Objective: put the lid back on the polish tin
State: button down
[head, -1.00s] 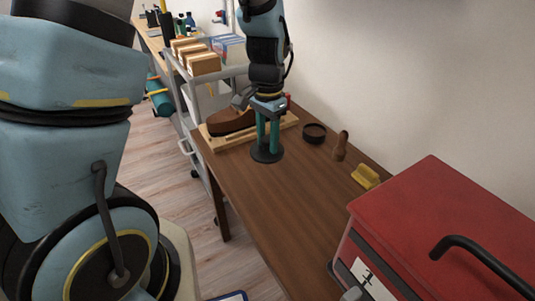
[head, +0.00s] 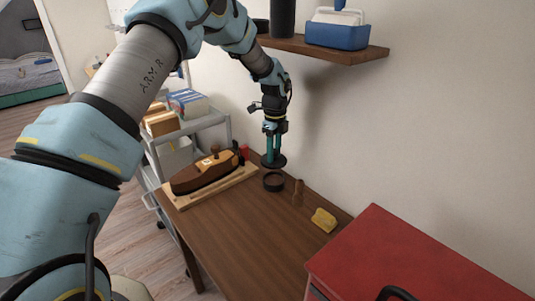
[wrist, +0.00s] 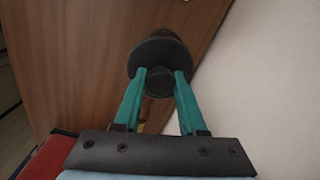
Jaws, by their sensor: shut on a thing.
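My gripper (head: 272,150) is shut on the dark round lid (head: 274,163) and points down over the table. The open polish tin (head: 274,182), dark and round, stands on the table just below the lid in the head view. The lid seems to be above the tin or a little behind it; the exact gap is hard to tell. In the wrist view the green fingers of my gripper (wrist: 160,78) close on the middle of the lid (wrist: 158,52). The lid hides most of what lies beyond it there, so the tin does not show clearly.
A brown shoe (head: 204,172) on a wooden board (head: 214,187) is left of the tin. A brown wooden-handled brush (head: 298,191) and a yellow cloth or sponge (head: 323,220) are to its right. A red box (head: 400,262) fills the right foreground. The wooden table (head: 236,235) is clear in front.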

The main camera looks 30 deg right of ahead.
aim_at(275, 159)
jog(key=shift+w+d, duration=0.1)
jog(key=shift+d, duration=0.15)
jog(key=shift+f+b, duration=0.35)
jog(key=shift+f, duration=0.1)
jog(key=shift+f+b, duration=1.2)
jog(key=shift+f, duration=0.65)
jog(key=shift+f+b, duration=0.35)
jog(key=shift+f, duration=0.55)
jog(key=shift+f, duration=0.15)
jog(key=shift+c, duration=2)
grip_release()
jog(key=shift+o, duration=0.4)
